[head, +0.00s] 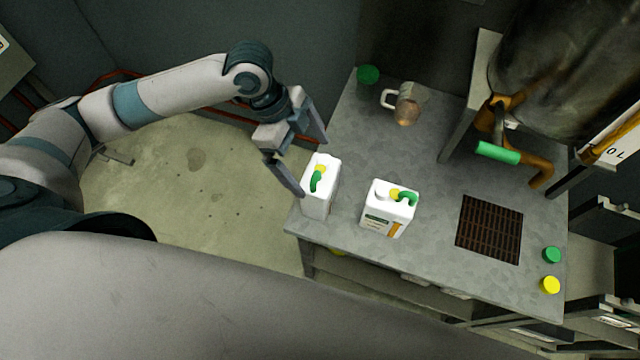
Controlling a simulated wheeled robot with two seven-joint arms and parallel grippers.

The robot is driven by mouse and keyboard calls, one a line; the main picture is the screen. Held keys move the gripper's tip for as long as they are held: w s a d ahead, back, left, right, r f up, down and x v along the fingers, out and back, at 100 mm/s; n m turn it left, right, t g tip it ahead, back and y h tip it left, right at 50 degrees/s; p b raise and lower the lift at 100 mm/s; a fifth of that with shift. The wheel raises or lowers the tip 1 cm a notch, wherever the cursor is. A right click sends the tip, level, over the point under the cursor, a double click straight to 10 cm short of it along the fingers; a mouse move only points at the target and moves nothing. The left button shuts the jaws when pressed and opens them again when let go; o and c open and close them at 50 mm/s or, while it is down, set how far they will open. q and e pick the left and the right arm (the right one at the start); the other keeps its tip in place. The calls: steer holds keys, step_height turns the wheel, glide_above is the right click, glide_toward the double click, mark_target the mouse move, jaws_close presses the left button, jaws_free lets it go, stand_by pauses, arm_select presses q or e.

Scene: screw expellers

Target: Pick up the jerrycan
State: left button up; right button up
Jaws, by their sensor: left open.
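Two white jerrycans with green handles and yellow caps stand upright on the grey metal table. The left jerrycan (319,198) is at the table's left edge. The right jerrycan (385,222) stands a little to its right and shows a label on its front. My left gripper (313,168) is open and empty beside the left jerrycan, with one finger close to its left side and the other beyond its upper end. I cannot tell whether the fingers touch it. My right gripper is not in view.
The table (440,215) holds a metal mug (408,105), a green cap (368,75), a dark grate (489,229), a green button (551,255) and a yellow button (550,285). A large tank (565,65) with a green-handled valve (497,152) overhangs the right. The table's middle is clear.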

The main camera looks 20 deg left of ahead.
arm_select(q)
steer(key=p, duration=0.1)
glide_toward(333, 198)
steer(key=shift+f, duration=0.1)
stand_by(0.4)
steer(key=shift+f, duration=0.15)
steer(key=p+x, duration=0.2)
steer(key=x, duration=0.2)
steer(key=shift+w, duration=0.15)
steer(key=shift+d+f, duration=0.1)
steer(key=shift+f, duration=0.25)
steer(key=c, duration=1.5)
steer(key=shift+c, duration=0.6)
steer(key=shift+r, duration=0.15)
